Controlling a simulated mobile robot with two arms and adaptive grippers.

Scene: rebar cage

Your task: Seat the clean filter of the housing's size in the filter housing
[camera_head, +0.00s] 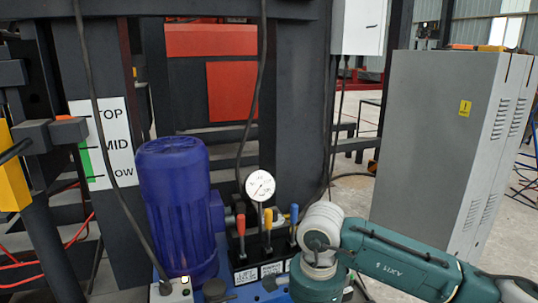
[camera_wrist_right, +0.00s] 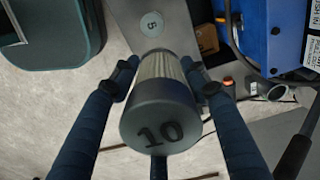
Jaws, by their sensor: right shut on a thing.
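In the right wrist view, my right gripper (camera_wrist_right: 160,76) is shut around a filter (camera_wrist_right: 158,112). The filter has a dark grey end cap marked 10, facing the camera, and a pale pleated body behind it. Its far end is hidden. A round pale disc marked 5 (camera_wrist_right: 152,24) shows on a grey surface just beyond the filter; I cannot tell what it belongs to. I cannot make out the filter housing for certain in either view. My left gripper is not in view. In the head view my right arm shows at the lower right, without its fingers.
A blue motor (camera_head: 175,205) stands beside a pressure gauge (camera_head: 260,186) and several coloured-handled levers (camera_head: 267,232). A level board marked TOP, MID, LOW (camera_head: 104,142) is at left. A grey cabinet (camera_head: 440,140) stands at right. Blue equipment (camera_wrist_right: 262,35) is at upper right in the wrist view.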

